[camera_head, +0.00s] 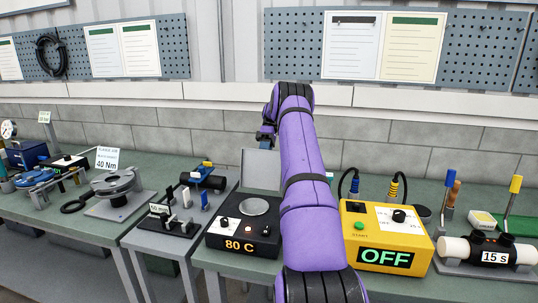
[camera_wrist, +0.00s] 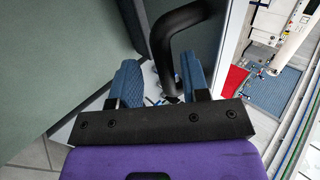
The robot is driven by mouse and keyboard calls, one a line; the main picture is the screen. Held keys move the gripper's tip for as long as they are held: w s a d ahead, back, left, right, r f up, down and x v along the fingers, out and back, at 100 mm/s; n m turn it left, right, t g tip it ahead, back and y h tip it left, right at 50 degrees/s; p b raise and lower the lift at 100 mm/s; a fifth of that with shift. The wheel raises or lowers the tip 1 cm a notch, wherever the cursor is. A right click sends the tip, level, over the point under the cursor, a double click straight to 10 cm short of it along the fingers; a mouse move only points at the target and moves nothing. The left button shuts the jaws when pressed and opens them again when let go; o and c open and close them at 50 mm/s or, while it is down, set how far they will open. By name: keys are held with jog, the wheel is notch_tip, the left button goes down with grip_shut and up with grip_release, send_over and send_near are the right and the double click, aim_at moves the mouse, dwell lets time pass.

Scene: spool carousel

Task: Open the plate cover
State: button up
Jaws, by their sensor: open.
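The hot plate unit (camera_head: 243,232) is a black box on the table, showing "80 C", with a round grey plate (camera_head: 254,207) on top. A flat grey panel, which looks like the plate cover (camera_head: 261,169), stands upright behind the plate, which is uncovered. My gripper (camera_head: 266,134) is above and behind this panel, partly hidden by my purple arm. In the wrist view my gripper (camera_wrist: 160,68) has its blue fingers apart. A black bent handle (camera_wrist: 180,20) shows between and beyond them; I cannot tell whether it touches them.
A yellow box (camera_head: 386,236) showing "OFF" stands right of my arm, with cables behind it. A black clamp fixture (camera_head: 168,222) is left of the hot plate. Further left is a grey round flange (camera_head: 117,184). Pegboards with sheets hang on the wall behind.

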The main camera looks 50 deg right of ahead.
jog(key=s+a+r, duration=0.4)
jog(key=s+a, duration=0.6)
jog(key=s, duration=0.2)
jog(key=shift+s+r, duration=0.2)
jog(key=shift+r, duration=0.1)
jog(key=shift+a, duration=0.1)
dwell(0.3)
jog(key=w+d+r+t+h, duration=0.2)
jog(key=w+r+t+h, duration=0.25)
jog(key=r+t, duration=0.3)
jog(key=shift+g+h, duration=0.25)
jog(key=shift+h, duration=0.3)
jog(key=x, duration=0.9)
jog(key=shift+a+f, duration=0.2)
jog(key=shift+f, duration=0.15)
grip_shut()
